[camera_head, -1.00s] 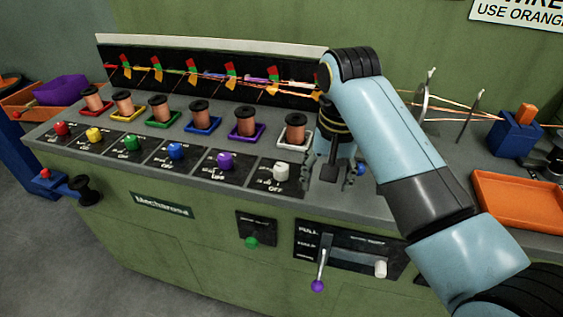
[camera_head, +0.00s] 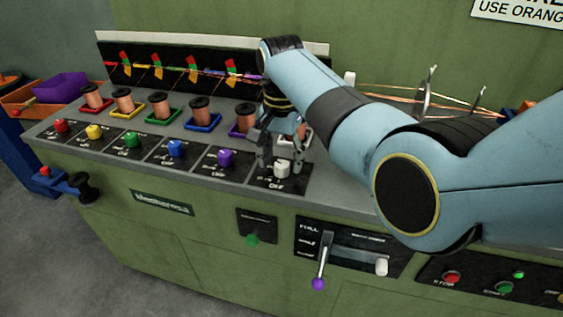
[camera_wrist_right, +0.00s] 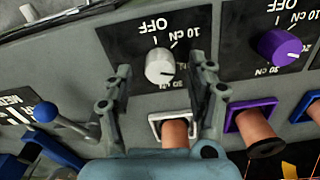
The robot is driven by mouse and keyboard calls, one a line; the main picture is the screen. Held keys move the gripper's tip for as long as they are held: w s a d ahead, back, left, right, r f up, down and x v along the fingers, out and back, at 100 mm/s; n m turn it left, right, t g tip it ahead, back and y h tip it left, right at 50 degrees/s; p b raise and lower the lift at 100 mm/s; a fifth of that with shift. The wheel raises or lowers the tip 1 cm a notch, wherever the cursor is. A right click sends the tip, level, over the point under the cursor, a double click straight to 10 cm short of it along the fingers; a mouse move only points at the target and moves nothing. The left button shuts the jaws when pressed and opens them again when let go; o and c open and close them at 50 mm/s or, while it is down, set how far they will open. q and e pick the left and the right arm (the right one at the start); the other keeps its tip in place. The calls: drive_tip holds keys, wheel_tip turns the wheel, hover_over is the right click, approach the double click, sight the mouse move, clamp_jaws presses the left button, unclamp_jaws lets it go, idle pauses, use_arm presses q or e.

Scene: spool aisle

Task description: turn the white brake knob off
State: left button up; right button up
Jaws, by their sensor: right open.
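The white brake knob (camera_head: 282,168) is the rightmost of the row of coloured knobs on the bench's front strip. In the right wrist view the white knob (camera_wrist_right: 160,66) sits on a black plate marked OFF and 10 cN. I cannot read its setting for sure. My right gripper (camera_head: 282,152) is open over the knob and points down. In the wrist view its two fingers stand on either side of the knob, with visible gaps. I cannot tell whether they reach down to its height. My left gripper is not in view.
A purple knob (camera_head: 225,158) sits beside the white one. Copper spools stand behind the knobs; the white-framed spool (camera_wrist_right: 174,130) is close to my right fingers. A purple-tipped lever (camera_head: 318,283) and a red button (camera_head: 451,277) are on the front panel below.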

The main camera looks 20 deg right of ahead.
drive_tip(key=shift+f, duration=0.65)
drive_tip(key=c, duration=1.1)
drive_tip(key=shift+c, duration=0.2)
